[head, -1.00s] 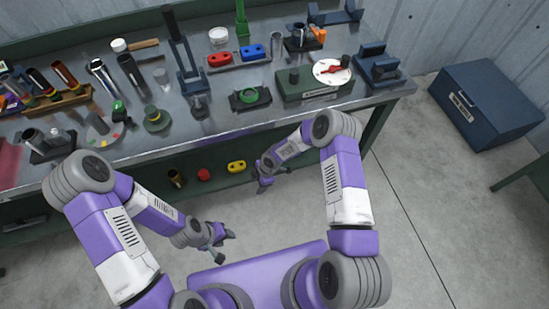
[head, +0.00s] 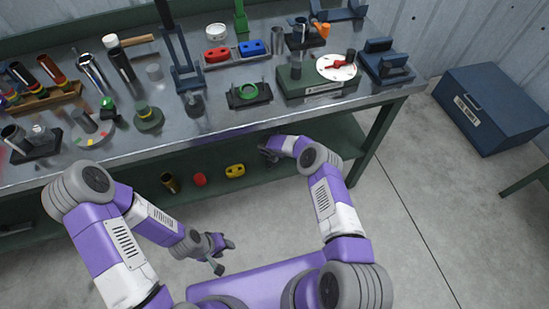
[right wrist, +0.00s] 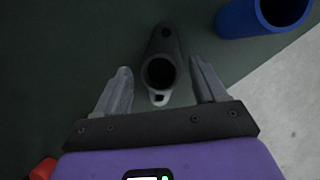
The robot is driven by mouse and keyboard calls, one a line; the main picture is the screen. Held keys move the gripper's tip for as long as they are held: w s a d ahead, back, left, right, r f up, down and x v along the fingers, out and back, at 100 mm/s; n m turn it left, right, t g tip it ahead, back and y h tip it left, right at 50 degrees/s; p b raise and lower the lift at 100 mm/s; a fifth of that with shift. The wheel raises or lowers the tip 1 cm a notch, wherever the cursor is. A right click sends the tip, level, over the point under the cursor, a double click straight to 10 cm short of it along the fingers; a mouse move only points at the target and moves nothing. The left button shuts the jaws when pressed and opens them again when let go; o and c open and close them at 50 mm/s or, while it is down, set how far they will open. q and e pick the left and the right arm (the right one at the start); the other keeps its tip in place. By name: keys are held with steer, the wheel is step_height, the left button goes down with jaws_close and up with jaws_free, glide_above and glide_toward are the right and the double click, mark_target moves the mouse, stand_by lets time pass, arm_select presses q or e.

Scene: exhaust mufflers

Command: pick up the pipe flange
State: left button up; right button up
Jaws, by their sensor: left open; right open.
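In the right wrist view a dark grey pipe flange (right wrist: 160,62), an oval plate with a round tube opening and a hole at each end, sits on the green lower shelf (right wrist: 75,40). My right gripper (right wrist: 160,85) is open, with one finger on each side of the flange's near end; no contact shows. In the head view my right gripper (head: 269,154) is low in front of the bench, near the lower shelf, and the flange cannot be made out there. My left gripper (head: 222,255) is open and empty above the floor, in front of the bench.
The shelf also holds a yellow part (head: 235,171), a red part (head: 200,179) and a dark cylinder (head: 170,182). The bench top (head: 215,118) overhangs the shelf.

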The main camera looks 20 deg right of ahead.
steer(key=b+x, duration=0.1)
steer(key=x, duration=0.2)
steer(key=shift+c, duration=0.3)
steer(key=shift+r, duration=0.1)
steer(key=c, duration=0.9)
steer(key=shift+c, duration=0.2)
